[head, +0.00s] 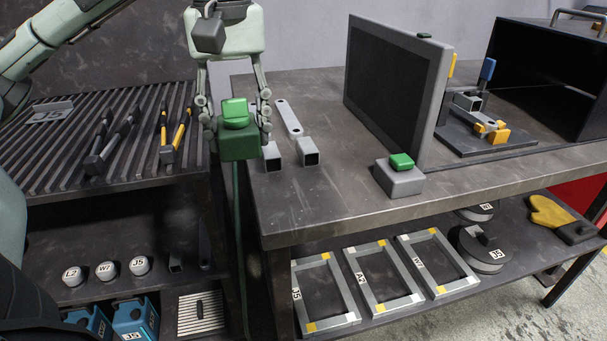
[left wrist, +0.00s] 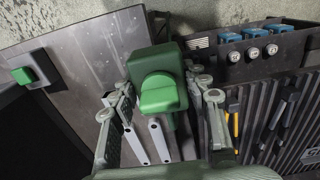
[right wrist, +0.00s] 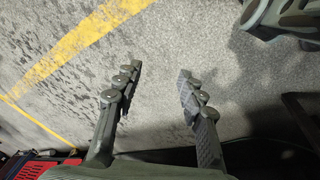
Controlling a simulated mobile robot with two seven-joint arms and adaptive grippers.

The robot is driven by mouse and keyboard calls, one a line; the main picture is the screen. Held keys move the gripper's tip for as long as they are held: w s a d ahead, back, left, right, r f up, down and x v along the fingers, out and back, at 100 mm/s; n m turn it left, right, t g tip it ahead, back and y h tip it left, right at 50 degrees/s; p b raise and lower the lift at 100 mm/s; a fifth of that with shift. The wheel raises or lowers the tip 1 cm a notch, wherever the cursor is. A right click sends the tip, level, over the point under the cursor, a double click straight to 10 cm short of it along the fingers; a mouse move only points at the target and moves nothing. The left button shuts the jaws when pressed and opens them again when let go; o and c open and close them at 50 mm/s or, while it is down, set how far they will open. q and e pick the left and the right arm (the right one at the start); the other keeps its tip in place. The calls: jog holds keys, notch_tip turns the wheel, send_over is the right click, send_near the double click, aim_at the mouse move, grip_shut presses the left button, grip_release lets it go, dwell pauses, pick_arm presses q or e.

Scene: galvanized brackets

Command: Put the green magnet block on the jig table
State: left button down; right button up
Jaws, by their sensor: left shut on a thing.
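My left gripper (head: 237,131) is shut on the green magnet block (head: 238,148), a dark green body with a brighter green knob on top. In the head view the block is upright in front of the left edge of the grey metal jig table (head: 330,205); I cannot tell its height over the top. The left wrist view also shows the block (left wrist: 158,62) between the fingers, knob towards the camera. My right gripper (right wrist: 152,92) is open and empty above the concrete floor.
Square tube pieces (head: 309,152) and a flat bar (head: 288,117) lie near the block. A grey block with a green top (head: 399,178) sits at the front edge, by an upright dark panel (head: 393,85). A clamp fixture (head: 480,125) stands behind. The front middle is clear.

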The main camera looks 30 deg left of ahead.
aim_at(300, 195)
pick_arm(q)
jog(key=w+d+f+b, duration=0.1)
jog(key=w+d+f, duration=0.1)
jog(key=w+d, duration=0.1)
jog(key=w+d+f+b, duration=0.1)
jog(key=w+d+f, duration=0.2)
jog(key=shift+d, duration=0.1)
notch_tip(300, 195, down, 4)
jog(key=shift+s+r+b, duration=0.1)
jog(key=shift+r+b, duration=0.15)
jog(key=shift+b, duration=0.25)
jog(key=shift+f, duration=0.25)
pick_arm(e)
jog(key=w+r, duration=0.3)
jog(key=r, duration=0.6)
jog(key=shift+r+t, duration=0.25)
jog(key=shift+t, duration=0.15)
pick_arm(q)
jog(key=shift+f, duration=0.1)
pick_arm(e)
jog(key=shift+r, duration=0.1)
pick_arm(q)
jog(key=c, duration=0.9)
grip_release()
jog(key=shift+o, duration=0.6)
pick_arm(e)
jog(key=shift+r, duration=0.25)
